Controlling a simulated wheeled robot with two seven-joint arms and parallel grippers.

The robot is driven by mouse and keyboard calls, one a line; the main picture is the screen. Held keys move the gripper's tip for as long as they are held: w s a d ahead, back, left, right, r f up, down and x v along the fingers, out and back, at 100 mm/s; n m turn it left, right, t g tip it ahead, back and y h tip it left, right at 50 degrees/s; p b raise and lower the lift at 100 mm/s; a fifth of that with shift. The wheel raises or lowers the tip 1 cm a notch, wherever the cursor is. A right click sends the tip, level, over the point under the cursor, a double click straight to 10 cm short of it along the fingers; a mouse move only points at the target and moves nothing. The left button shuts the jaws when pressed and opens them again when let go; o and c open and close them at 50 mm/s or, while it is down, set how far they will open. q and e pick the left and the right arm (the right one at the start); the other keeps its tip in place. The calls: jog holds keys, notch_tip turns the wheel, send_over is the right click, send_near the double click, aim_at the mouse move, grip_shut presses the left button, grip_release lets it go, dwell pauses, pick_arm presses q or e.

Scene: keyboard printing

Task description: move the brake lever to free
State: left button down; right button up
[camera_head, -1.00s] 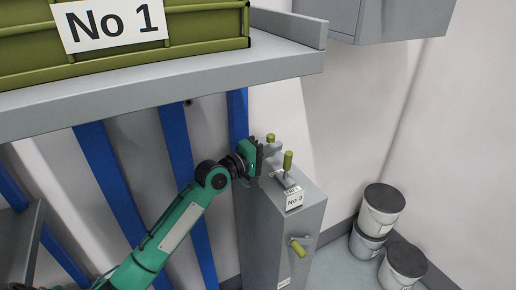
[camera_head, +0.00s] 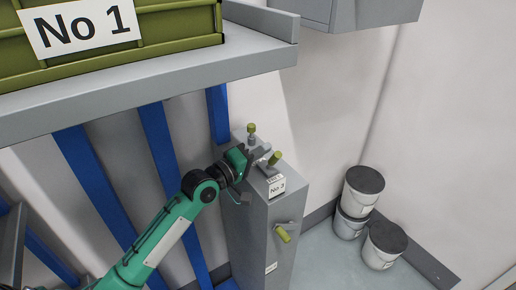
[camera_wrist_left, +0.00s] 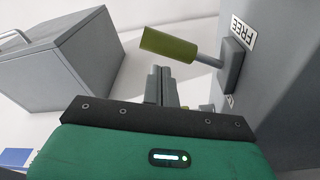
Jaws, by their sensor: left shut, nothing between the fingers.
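The brake lever (camera_head: 273,158) has an olive handle and sits on top of the grey cabinet (camera_head: 290,193), behind a small white label. It leans to the right. In the left wrist view its olive handle (camera_wrist_left: 168,43) joins a metal rod and a grey base beside a "FREE" label (camera_wrist_left: 243,36), seen inverted. My left gripper (camera_head: 256,154) is just left of the lever in the head view. Its fingers (camera_wrist_left: 160,86) are shut and empty, close to the handle; I cannot tell whether they touch it. My right gripper is not in view.
Another olive-knobbed lever (camera_head: 251,129) stands behind my gripper. A grey shelf (camera_head: 190,75) overhangs at upper left. Lidded buckets (camera_head: 383,246) stand on the floor at right.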

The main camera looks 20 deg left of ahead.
pick_arm(q)
jog(key=shift+s+d+f+m, duration=0.1)
jog(key=shift+s+d+m, duration=0.2)
jog(key=shift+m, duration=0.3)
jog(key=shift+s+d+f+m, duration=0.1)
jog(key=shift+s+d+m, duration=0.15)
jog(key=shift+m, duration=0.35)
jog(key=shift+s+a+b, duration=0.1)
jog(key=shift+b, duration=0.2)
jog(key=b+v, duration=0.2)
jog(key=v, duration=0.5)
